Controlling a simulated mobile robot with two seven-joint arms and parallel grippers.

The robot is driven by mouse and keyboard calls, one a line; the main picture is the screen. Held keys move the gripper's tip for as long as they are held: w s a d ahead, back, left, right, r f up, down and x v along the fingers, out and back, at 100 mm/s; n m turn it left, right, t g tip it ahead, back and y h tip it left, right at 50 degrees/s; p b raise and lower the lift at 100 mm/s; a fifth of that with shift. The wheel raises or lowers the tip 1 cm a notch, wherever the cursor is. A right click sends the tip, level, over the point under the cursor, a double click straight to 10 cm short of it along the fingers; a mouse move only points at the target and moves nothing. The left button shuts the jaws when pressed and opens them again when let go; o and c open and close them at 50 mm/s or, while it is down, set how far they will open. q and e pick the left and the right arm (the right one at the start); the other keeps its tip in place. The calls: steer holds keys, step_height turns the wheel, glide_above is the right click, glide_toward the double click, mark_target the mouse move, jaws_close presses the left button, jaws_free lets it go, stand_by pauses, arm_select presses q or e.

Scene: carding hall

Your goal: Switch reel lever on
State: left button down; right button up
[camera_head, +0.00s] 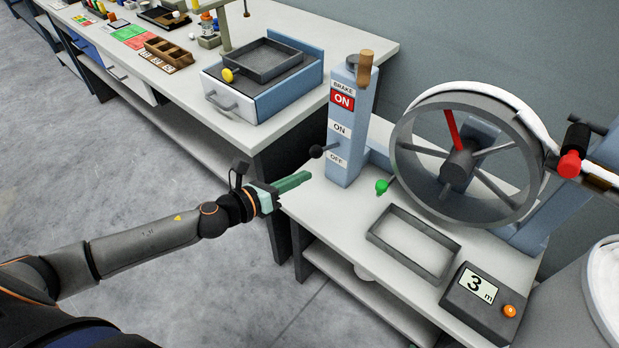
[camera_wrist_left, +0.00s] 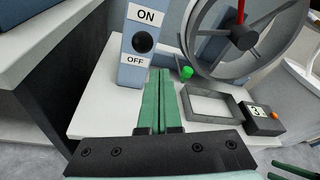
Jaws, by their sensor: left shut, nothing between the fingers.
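The reel lever is a black ball knob (camera_head: 316,152) on a short stem from the blue post (camera_head: 344,178). In the head view it sits beside the OFF label, below the lower ON label. In the left wrist view the knob (camera_wrist_left: 143,42) appears between the ON and OFF labels. My left gripper (camera_head: 305,176) is shut and empty, in front of the post and a little below the knob, apart from it. Its green fingers (camera_wrist_left: 160,74) point toward the post's foot. Green parts at the lower right of the wrist view, likely my right gripper (camera_wrist_left: 290,169), are cut off.
A wooden handle (camera_head: 365,68) tops the post by a BRAKE label and red ON sign. The reel (camera_head: 471,205) and its green knob (camera_head: 382,187) stand to the right. A grey tray (camera_head: 392,257) and counter box (camera_head: 482,310) reading 3 m are on the bench.

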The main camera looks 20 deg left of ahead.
arm_select(q)
steer(key=shift+s+a+r, duration=0.3)
steer(key=shift+s+r, duration=0.15)
steer(key=shift+r, duration=0.25)
steer(key=shift+s+a+r, duration=0.25)
steer(key=shift+s+r, duration=0.2)
steer(key=shift+r, duration=0.2)
steer(key=shift+s+a+r, duration=0.3)
steer(key=shift+s+r, duration=0.15)
steer(key=shift+r, duration=0.25)
steer(key=s+d+f+n+g+y, duration=0.2)
steer(key=s+f+n, duration=0.7)
steer(key=n, duration=0.8)
steer(key=s+d+f+n+g+y, duration=0.2)
steer(key=s+f+n, duration=0.7)
steer(key=n, duration=0.8)
step_height(320, 180, down, 3)
steer(key=shift+s+d+r+n+y, duration=0.1)
steer(key=shift+s+d+n+y, duration=0.2)
steer(key=shift+d+n+y, duration=0.1)
